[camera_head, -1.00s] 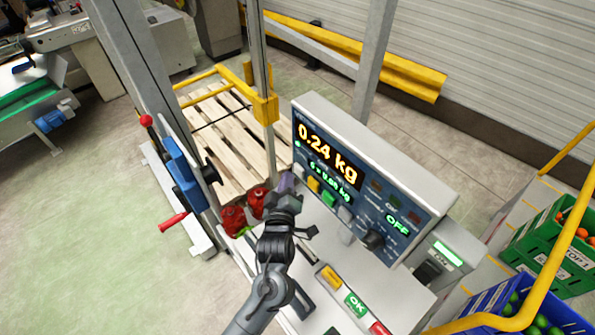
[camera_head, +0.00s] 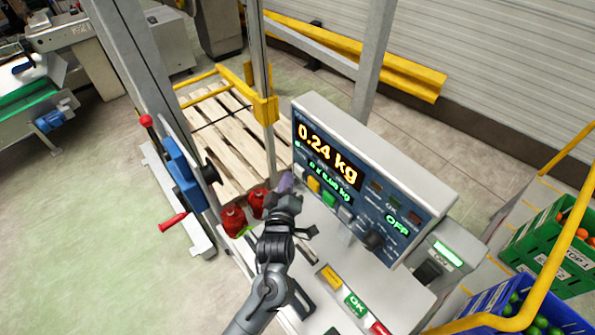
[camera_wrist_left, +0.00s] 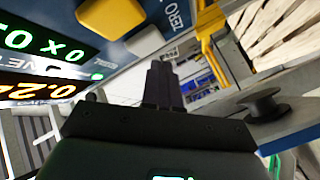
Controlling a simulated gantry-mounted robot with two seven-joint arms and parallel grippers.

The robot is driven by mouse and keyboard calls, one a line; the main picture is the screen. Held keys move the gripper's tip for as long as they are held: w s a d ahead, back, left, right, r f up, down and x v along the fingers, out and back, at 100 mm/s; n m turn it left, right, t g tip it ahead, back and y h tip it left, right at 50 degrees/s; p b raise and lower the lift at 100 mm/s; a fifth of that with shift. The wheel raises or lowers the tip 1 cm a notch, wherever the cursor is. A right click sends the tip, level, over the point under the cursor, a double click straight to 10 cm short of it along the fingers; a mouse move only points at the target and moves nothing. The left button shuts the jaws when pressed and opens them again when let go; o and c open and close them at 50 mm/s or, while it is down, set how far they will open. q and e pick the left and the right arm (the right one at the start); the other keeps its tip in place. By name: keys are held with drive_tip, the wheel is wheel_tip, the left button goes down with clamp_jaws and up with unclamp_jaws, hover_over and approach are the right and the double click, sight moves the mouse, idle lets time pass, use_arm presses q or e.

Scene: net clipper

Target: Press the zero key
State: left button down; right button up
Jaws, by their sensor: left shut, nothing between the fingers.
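The scale's console (camera_head: 420,190) stands tilted, with a large display (camera_head: 328,155) reading 0.24 kg. The pale zero key (camera_head: 300,171) is at the left end of its key row, beside a yellow key (camera_head: 313,184). In the left wrist view the zero key (camera_wrist_left: 146,41) is pale, next to the word ZERO and the yellow key (camera_wrist_left: 110,17). My left gripper (camera_head: 286,184) is shut and empty. Its tips are near the left end of the key row. In the left wrist view the fingers (camera_wrist_left: 163,85) appear just below the zero key; I see no clear contact.
Red net bags (camera_head: 234,220) lie left of my gripper. A green key (camera_head: 329,198) and a dark knob (camera_head: 372,240) are further right on the console. A lower row has a green OK button (camera_head: 356,304). A steel post (camera_head: 262,90) rises behind the gripper.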

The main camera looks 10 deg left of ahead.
idle(0.3)
use_arm(q)
drive_tip(key=shift+w+d, duration=0.15)
idle(0.4)
drive_tip(key=shift+w+d, duration=0.15)
drive_tip(key=shift+w, duration=0.05)
drive_tip(key=shift+w+d, duration=0.2)
drive_tip(key=shift+w, duration=0.15)
idle(0.8)
drive_tip(key=shift+s, duration=0.1)
drive_tip(key=shift+s+a+p, duration=0.4)
drive_tip(key=shift+s+a, duration=0.05)
drive_tip(key=shift+s, duration=0.15)
idle(0.4)
